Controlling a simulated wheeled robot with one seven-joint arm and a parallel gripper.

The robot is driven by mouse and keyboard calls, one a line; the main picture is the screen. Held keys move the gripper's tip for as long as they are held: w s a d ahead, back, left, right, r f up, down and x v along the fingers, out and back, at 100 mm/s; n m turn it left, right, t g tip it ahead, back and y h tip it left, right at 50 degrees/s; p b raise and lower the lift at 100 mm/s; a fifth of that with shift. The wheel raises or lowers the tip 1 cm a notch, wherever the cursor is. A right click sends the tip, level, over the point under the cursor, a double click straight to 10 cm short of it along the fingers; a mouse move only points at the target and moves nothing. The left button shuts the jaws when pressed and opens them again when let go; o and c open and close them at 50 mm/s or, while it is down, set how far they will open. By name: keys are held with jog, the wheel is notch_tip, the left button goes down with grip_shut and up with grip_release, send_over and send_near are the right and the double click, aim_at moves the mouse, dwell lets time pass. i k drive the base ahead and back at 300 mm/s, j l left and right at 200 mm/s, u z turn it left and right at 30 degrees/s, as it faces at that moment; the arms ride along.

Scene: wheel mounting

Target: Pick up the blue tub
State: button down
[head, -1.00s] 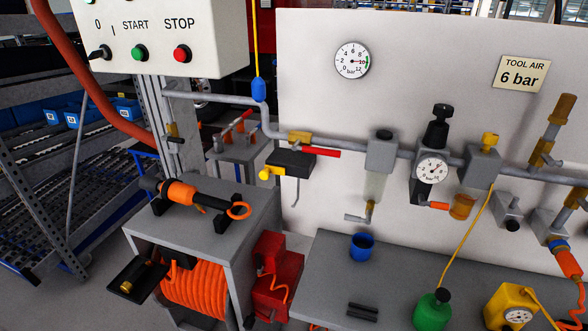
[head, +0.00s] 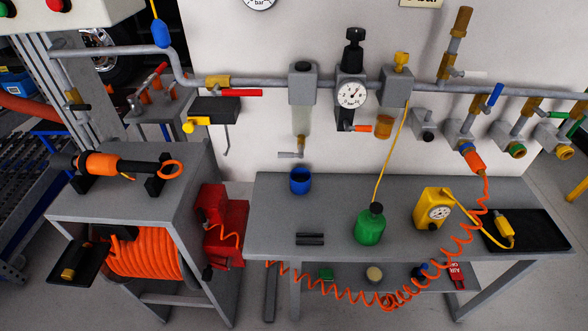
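The blue tub (head: 300,181) is a small open-topped round container. It stands upright near the back left of the grey workbench (head: 340,250), below the clear bowl and drain elbow of a pipe fitting. Nothing touches it from the side. My gripper is not in the head view.
A green bottle (head: 370,224), a yellow gauge box (head: 433,208) and dark bars (head: 310,239) share the bench. A black tray (head: 525,231) is at its right end. The pipe with regulator (head: 351,92) runs above. An orange coiled hose (head: 390,298) hangs in front.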

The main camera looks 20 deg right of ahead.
aim_at(300, 178)
jog(key=i+l+u, duration=0.1)
jog(key=i+u, duration=0.15)
jog(key=i, duration=0.2)
jog(key=i+l+u, duration=0.25)
jog(key=i, duration=0.2)
